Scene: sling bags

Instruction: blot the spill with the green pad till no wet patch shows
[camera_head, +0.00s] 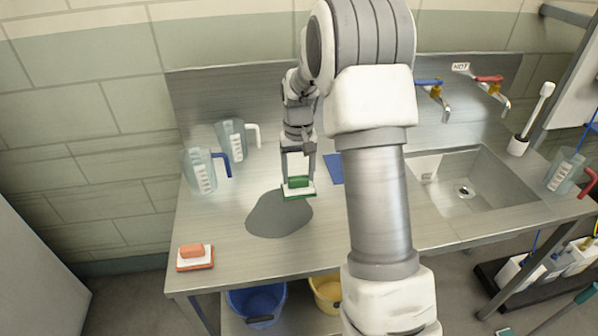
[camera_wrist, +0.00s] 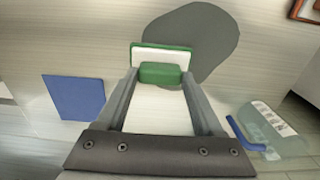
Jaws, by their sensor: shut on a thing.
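The spill (camera_head: 275,217) is a dark grey rounded patch on the steel worktop, left of centre in the head view. It also shows at the top of the wrist view (camera_wrist: 210,40). The green pad (camera_head: 299,193) has a white layer and a green grip block on top. My gripper (camera_head: 298,180) is shut on the pad's green block, which shows between the fingers in the wrist view (camera_wrist: 165,74). The pad is at the far right edge of the spill and overlaps it in both views. I cannot tell whether its underside touches the worktop.
An orange pad (camera_head: 195,256) lies at the front left. Two clear jugs (camera_head: 200,172) (camera_head: 232,140) stand at the back left. A blue flat sheet (camera_head: 335,169) lies right of my gripper, partly behind my arm. A sink (camera_head: 460,190) with taps is at the right.

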